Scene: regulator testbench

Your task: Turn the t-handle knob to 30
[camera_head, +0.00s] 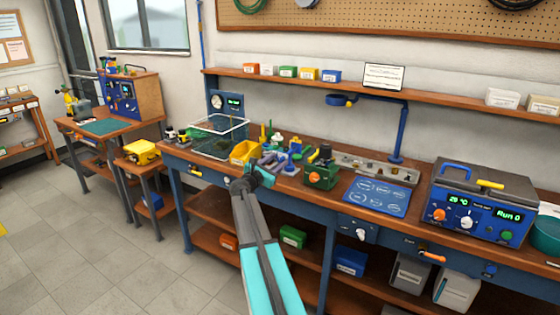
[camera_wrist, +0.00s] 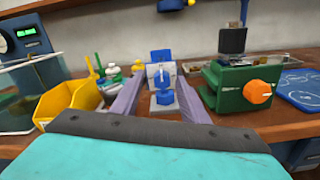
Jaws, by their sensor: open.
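A blue knob (camera_wrist: 163,80) on a small grey stand, with a blue part above and below it, is in the middle of the wrist view; it looks like the t-handle knob, but its scale and reading are too small to tell. In the head view a blue and grey fixture (camera_head: 294,146) stands on the bench, partly behind my arm's end. My gripper (camera_wrist: 160,85) is open and empty. Its two fingers reach forward on either side of the stand in the wrist view; contact cannot be told. It also shows in the head view (camera_head: 266,166) over the bench front.
A green block with an orange knob (camera_wrist: 257,91) stands close to the right. A yellow bin (camera_wrist: 68,103) is close to the left, beside a clear-walled tank (camera_head: 219,137). A blue plate (camera_head: 377,195) and a blue-fronted device (camera_head: 478,213) sit farther right.

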